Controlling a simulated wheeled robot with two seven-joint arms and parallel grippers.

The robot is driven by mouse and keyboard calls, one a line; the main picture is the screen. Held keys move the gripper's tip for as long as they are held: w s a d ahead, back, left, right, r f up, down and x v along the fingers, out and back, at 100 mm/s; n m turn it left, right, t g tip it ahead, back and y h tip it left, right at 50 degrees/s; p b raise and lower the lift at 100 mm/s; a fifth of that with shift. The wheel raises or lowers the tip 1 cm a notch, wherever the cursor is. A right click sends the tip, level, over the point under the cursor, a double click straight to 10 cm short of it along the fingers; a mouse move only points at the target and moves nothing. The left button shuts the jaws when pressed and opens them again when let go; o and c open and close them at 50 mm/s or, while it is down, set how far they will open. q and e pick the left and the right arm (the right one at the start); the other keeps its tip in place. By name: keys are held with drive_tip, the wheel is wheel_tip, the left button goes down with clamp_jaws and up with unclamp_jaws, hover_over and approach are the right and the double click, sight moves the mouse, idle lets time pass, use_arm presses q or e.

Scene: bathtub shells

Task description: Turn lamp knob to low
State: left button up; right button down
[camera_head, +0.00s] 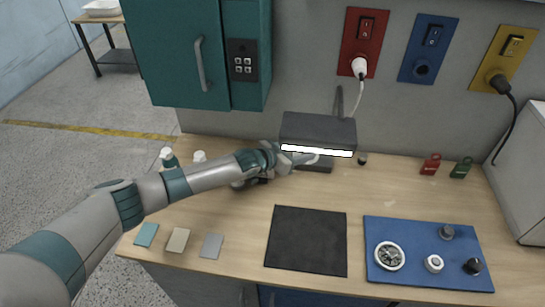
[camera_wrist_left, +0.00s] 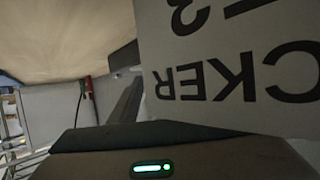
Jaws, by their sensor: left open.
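The lamp (camera_head: 318,132) is a dark grey box-shaped head on an arm at the back of the table, with a lit white strip along its lower front edge. Its dark base (camera_head: 314,164) shows partly below. I cannot make out a lamp knob in the head view. My left gripper (camera_head: 308,158) is open, at the lower left front of the lamp head; I cannot tell whether it touches. In the left wrist view a dark body with a green-lit slot (camera_wrist_left: 153,169) fills the bottom; I cannot tell what it belongs to. My right gripper is not in view.
A blue panel (camera_head: 400,275) with a dial and several knobs lies front right. A black mat (camera_head: 306,240) is at front centre. A teal cabinet (camera_head: 185,60) hangs above left. Red (camera_head: 431,165) and green (camera_head: 461,168) small items stand at the back right. Bottles stand behind my left arm.

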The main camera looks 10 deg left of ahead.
use_arm(q)
drive_tip(key=b+v, duration=0.4)
drive_tip(key=v, duration=1.2)
drive_tip(key=shift+s+a, duration=0.15)
